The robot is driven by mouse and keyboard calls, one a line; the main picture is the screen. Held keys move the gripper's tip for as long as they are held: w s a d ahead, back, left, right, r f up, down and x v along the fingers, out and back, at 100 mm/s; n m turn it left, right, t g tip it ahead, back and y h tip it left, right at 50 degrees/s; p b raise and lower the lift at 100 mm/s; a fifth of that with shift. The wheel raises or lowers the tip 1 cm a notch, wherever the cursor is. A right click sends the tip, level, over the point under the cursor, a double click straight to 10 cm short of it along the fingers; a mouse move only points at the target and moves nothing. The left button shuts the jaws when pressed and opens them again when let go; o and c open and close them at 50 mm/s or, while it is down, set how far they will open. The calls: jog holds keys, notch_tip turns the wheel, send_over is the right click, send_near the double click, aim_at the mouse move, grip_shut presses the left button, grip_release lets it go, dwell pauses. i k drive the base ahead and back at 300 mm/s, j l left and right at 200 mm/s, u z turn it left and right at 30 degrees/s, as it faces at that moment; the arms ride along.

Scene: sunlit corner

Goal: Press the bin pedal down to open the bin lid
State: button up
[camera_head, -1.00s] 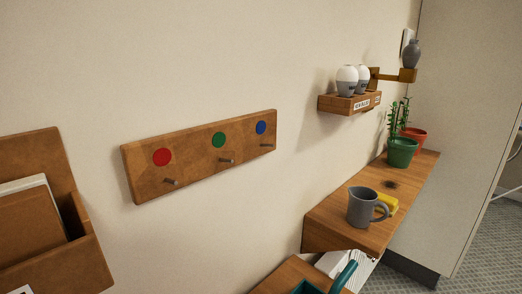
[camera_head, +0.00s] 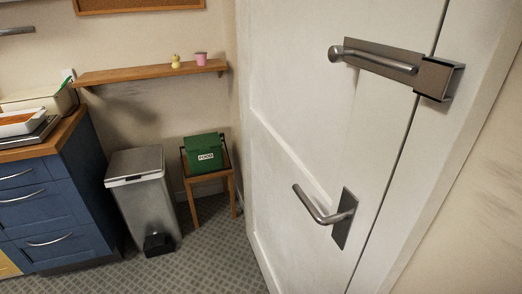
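A tall silver-grey bin (camera_head: 146,203) stands upright on the floor at the left in the head view. Its lid (camera_head: 134,164) is down and looks closed. The black pedal (camera_head: 157,243) sticks out at the foot of the bin's front, close to the floor. Nothing is touching the pedal. My gripper does not show in the head view, so its place and state are hidden.
Blue drawers (camera_head: 47,209) stand left of the bin. A wooden stool (camera_head: 211,182) with a green food caddy (camera_head: 203,153) stands to its right. A white door (camera_head: 318,140) with metal handles fills the right. Patterned floor (camera_head: 215,255) before the bin is clear.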

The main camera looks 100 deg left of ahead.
aim_at(155, 240)
jog(key=u, duration=3.75)
jog(key=i+l+u, duration=0.45)
jog(key=i, duration=0.25)
jog(key=i+l+u, duration=0.4)
jog(key=i+l, duration=0.2)
jog(key=l, duration=0.1)
